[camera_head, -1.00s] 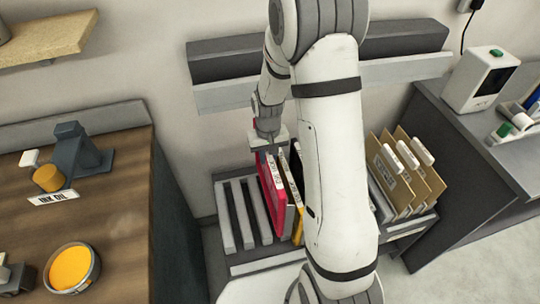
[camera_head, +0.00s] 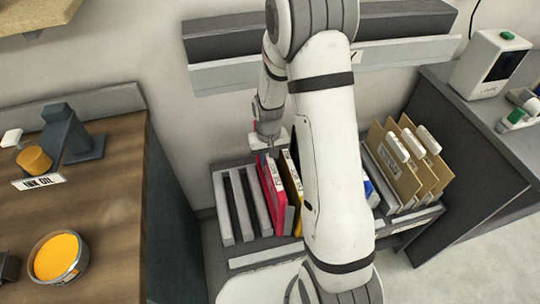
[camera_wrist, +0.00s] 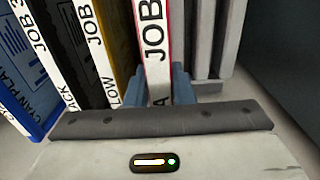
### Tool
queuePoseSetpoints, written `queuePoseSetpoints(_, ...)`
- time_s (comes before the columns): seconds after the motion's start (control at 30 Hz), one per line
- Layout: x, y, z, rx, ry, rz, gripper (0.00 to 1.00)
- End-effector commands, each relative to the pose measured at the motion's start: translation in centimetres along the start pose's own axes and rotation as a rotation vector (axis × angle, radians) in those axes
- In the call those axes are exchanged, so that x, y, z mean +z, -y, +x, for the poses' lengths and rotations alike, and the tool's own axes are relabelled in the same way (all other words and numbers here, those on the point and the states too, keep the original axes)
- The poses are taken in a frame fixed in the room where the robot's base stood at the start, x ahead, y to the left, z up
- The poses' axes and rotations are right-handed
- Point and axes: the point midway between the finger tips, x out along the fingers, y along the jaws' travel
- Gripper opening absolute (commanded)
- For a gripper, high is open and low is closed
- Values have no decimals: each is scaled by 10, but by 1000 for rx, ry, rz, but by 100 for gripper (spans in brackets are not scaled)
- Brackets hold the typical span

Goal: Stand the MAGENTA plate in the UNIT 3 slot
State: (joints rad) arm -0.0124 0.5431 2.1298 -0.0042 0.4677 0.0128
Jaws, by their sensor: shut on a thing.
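The magenta plate (camera_head: 272,197) stands upright in the grey slotted rack, beside a yellow plate (camera_head: 292,188). My gripper (camera_head: 266,150) is above its top edge and shut on it. In the wrist view my blue fingers (camera_wrist: 160,88) straddle the magenta plate's white JOB label strip (camera_wrist: 154,35), one on each side. The plate's lower part is hidden, so I cannot tell whether its bottom touches the rack. No UNIT 3 marking is readable in either view.
The rack's left slots (camera_head: 240,205) are empty. Yellow, black and cyan (camera_wrist: 22,80) plates stand close on one side in the wrist view. Tan folders (camera_head: 405,170) stand right of my arm. A wooden bench (camera_head: 105,210) carries an ink pot (camera_head: 58,257); a dark counter is at right.

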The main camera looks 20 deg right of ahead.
Motion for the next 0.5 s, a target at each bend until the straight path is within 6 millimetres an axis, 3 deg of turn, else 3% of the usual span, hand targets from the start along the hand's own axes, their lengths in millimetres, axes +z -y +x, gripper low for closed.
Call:
queuePoseSetpoints(0.1,0,0,16,0,0,0,0)
queuePoseSetpoints(0.5,0,0,52,0,1,1,0)
